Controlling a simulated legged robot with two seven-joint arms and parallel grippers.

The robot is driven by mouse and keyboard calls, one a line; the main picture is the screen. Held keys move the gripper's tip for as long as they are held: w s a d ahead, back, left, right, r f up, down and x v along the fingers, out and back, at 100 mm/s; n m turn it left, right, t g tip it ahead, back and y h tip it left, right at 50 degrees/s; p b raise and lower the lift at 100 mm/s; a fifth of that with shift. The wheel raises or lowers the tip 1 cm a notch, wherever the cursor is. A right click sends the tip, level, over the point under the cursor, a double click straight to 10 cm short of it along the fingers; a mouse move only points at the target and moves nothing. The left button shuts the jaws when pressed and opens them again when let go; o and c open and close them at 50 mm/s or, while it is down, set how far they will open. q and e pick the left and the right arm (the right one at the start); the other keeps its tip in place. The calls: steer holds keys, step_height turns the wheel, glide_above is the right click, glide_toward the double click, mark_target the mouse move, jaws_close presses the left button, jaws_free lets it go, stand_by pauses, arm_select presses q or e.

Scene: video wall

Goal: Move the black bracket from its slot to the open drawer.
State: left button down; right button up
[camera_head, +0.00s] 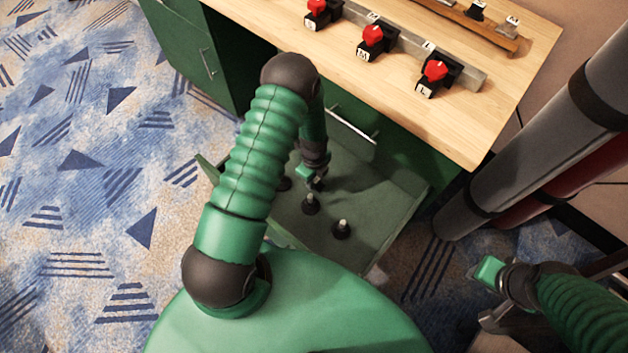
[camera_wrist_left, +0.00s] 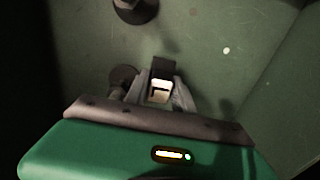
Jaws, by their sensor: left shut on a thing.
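My left gripper (camera_head: 314,181) is down inside the open green drawer (camera_head: 378,210), shut on a small dark piece. In the left wrist view the fingers (camera_wrist_left: 160,96) hold this black bracket (camera_wrist_left: 162,68), which has a pale label face, over the drawer floor (camera_wrist_left: 215,75). Whether it touches the floor I cannot tell. A wooden rack (camera_head: 487,32) on the table holds other small black brackets (camera_head: 477,11) with pale labels. My right gripper (camera_head: 487,273) is at the lower right, away from the drawer; its fingers are too unclear to read.
Black round-based pieces (camera_head: 342,229) stand in the drawer, one (camera_wrist_left: 122,78) close beside the left fingers. Black blocks with red knobs (camera_head: 434,73) sit along a grey rail (camera_head: 410,50) on the wooden tabletop (camera_head: 400,105). Thick grey tubes (camera_head: 540,135) stand at the right.

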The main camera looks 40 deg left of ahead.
arm_select(q)
steer(key=shift+d, duration=0.4)
steer(key=c, duration=1.1)
jaws_free()
steer(key=shift+o, duration=0.2)
steer(key=shift+a+f, duration=0.1)
steer(key=shift+a, duration=0.1)
steer(key=s+d+r+n+t+p, duration=0.15)
steer(key=r+n, duration=0.25)
steer(key=r, duration=0.8)
steer(key=d+r+n+p, duration=0.2)
steer(key=d+r+n, duration=0.15)
steer(key=r, duration=0.75)
steer(key=s+d+r+n+t, duration=0.1)
steer(key=s+d+r+n, duration=0.4)
steer(key=s+r+n, duration=0.2)
steer(key=shift+s+d+r+n, duration=0.2)
steer(key=shift+r+n, duration=0.8)
steer(key=shift+n, duration=1.15)
arm_select(e)
steer(key=shift+d+r, duration=0.15)
steer(key=shift+r, duration=0.75)
steer(key=shift+d+r, duration=0.1)
steer(key=shift+r, duration=0.75)
